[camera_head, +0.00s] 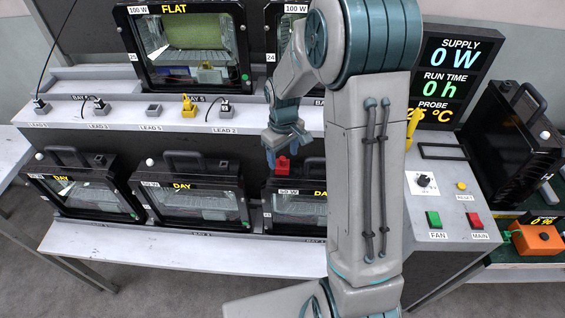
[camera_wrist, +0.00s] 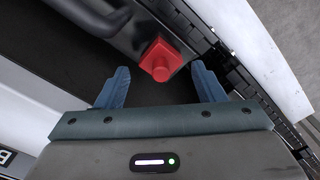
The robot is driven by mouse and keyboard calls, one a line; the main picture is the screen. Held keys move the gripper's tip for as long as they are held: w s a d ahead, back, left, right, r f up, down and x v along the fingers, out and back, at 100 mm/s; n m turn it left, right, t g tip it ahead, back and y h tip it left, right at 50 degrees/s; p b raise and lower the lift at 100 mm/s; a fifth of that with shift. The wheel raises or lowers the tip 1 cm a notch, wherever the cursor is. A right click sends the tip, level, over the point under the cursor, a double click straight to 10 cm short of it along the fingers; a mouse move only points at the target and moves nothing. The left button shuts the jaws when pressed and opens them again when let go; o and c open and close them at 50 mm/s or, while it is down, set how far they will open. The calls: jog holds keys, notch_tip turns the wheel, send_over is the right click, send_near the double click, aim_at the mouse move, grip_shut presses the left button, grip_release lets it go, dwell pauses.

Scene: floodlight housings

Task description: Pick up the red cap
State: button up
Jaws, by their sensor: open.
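The red cap (camera_head: 283,163) sits on the top of the right-hand lower floodlight housing, below my gripper in the head view. In the wrist view the red cap (camera_wrist: 161,60) has a square base with a round knob, and it lies beyond and between the fingertips. My gripper (camera_head: 285,148) is open and empty. Its two blue fingers (camera_wrist: 159,78) stand apart on either side of the cap's line, and I see no contact. The housing (camera_head: 300,206) that bears the cap is partly hidden by my arm.
Two more DAY housings (camera_head: 195,200) stand on the lower shelf to the left. A shelf (camera_head: 130,112) with plugs and leads runs above them, with a FLAT housing (camera_head: 190,45) higher up. A control panel (camera_head: 450,205) stands right of my arm. The lower shelf's front strip (camera_head: 180,252) is clear.

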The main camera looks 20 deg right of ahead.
aim_at(283, 158)
jog(key=shift+w+f, duration=0.1)
jog(key=shift+f, duration=1.55)
jog(key=c, duration=0.8)
jog(key=shift+r, duration=0.2)
